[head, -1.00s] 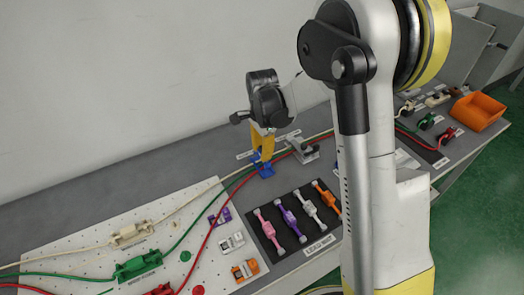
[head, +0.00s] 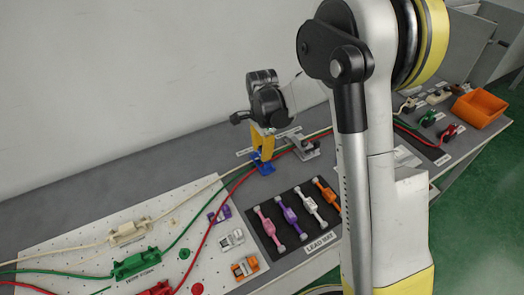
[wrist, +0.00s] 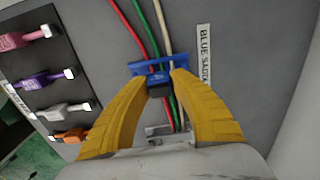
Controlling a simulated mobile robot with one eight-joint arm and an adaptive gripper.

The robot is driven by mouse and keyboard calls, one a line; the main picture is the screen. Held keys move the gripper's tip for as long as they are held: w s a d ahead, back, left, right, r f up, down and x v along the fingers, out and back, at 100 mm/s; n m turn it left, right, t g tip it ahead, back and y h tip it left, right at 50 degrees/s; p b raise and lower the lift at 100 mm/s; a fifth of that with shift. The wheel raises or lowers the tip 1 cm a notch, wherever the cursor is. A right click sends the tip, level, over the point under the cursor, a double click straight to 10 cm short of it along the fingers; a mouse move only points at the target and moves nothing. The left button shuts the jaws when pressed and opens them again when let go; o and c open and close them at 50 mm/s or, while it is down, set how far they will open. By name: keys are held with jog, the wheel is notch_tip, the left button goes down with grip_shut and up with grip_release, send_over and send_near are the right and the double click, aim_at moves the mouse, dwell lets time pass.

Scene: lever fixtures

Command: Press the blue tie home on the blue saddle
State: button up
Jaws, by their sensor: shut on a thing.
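My gripper (head: 262,144) has yellow fingers pointing down at the far part of the bench. It is shut on the blue tie (wrist: 158,80), which shows between the fingertips in the wrist view. The blue saddle (wrist: 145,67) is right at the tie, a blue bar lying across the cables; it also shows under the fingertips in the head view (head: 264,168). The red, green and cream cables (wrist: 150,25) run through this spot. I cannot tell whether the tie is fully seated, as the fingers hide part of it.
A grey metal clamp (head: 305,149) stands just right of the fingers. A black mat (head: 263,236) with pink, purple, white and orange leads lies nearer. A white pegboard (head: 60,243) with cable holders is at left. An orange bin (head: 480,107) stands far right.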

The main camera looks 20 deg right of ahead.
jog(key=shift+f, duration=0.15)
jog(key=shift+f+b, duration=0.45)
jog(key=shift+b, duration=0.05)
jog(key=o, duration=1.4)
jog(key=shift+r, duration=0.15)
jog(key=shift+r+p, duration=2.35)
jog(key=shift+r, duration=1)
